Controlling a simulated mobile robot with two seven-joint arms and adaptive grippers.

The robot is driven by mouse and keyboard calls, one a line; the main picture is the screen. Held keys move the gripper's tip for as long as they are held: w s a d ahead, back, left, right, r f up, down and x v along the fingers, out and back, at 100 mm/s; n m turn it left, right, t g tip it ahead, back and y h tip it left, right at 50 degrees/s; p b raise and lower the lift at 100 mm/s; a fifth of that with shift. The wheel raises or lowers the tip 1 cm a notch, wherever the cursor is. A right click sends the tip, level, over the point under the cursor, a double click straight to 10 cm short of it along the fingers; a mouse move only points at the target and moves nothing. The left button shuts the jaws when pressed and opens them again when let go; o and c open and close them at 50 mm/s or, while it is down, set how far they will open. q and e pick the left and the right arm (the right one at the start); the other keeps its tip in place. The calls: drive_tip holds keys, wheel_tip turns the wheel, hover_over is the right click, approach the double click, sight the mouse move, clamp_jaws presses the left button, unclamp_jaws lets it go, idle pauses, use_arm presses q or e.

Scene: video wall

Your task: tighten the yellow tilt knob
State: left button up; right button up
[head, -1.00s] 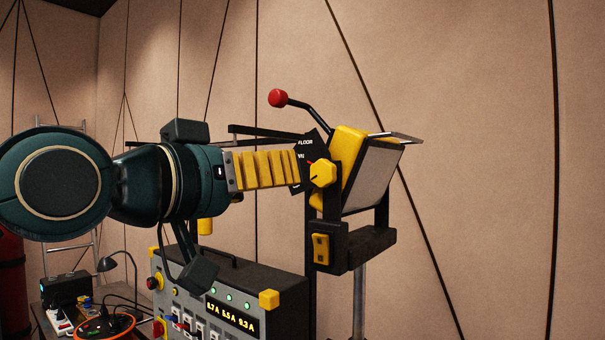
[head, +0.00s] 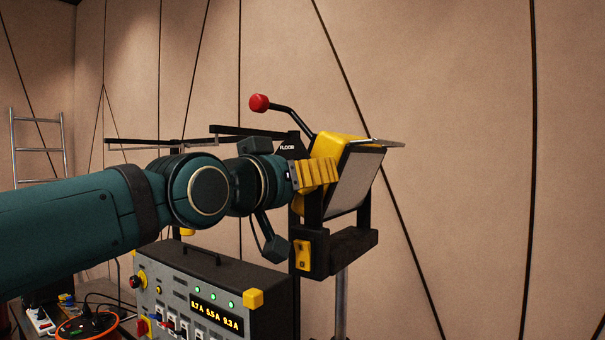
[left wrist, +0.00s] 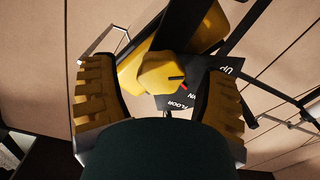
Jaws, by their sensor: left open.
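The yellow tilt knob (left wrist: 162,73) is a faceted knob with a dark pointer mark, on the side of the yellow floodlight (head: 342,147). In the left wrist view it sits between the two yellow ribbed fingers of my left gripper (left wrist: 160,80), with a gap on each side. The gripper is open. In the head view my left gripper (head: 318,174) reaches the floodlight's side, and its fingers hide the knob. Behind the knob is a black scale plate (left wrist: 205,88) with white lettering, including UP and FLOOR, and a red mark. My right gripper is not in view.
A black lever with a red ball (head: 259,103) rises behind the floodlight. A black yoke (head: 345,252) with a yellow switch (head: 304,254) sits on a metal pole. A grey control box (head: 215,290) stands below my left arm. Bare wall fills the right.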

use_arm(q)
drive_tip(key=shift+w+d, duration=0.1)
drive_tip(key=shift+w, duration=0.05)
drive_tip(key=c, duration=1.2)
drive_tip(key=shift+m+b, duration=0.3)
drive_tip(key=shift+m, duration=0.1)
drive_tip(key=m+b, duration=0.2)
drive_tip(key=m, duration=0.1)
drive_tip(key=shift+f+m, duration=0.1)
drive_tip(key=shift+m, duration=0.3)
drive_tip(key=m+b, duration=0.1)
drive_tip(key=m, duration=0.5)
drive_tip(key=shift+b, duration=0.4)
drive_tip(key=m+b, duration=0.1)
drive_tip(key=m, duration=0.5)
drive_tip(key=shift+m, duration=0.3)
drive_tip(key=m+b, duration=0.1)
drive_tip(key=m, duration=0.5)
drive_tip(key=shift+d+f+m, duration=0.1)
drive_tip(key=shift+m, duration=0.2)
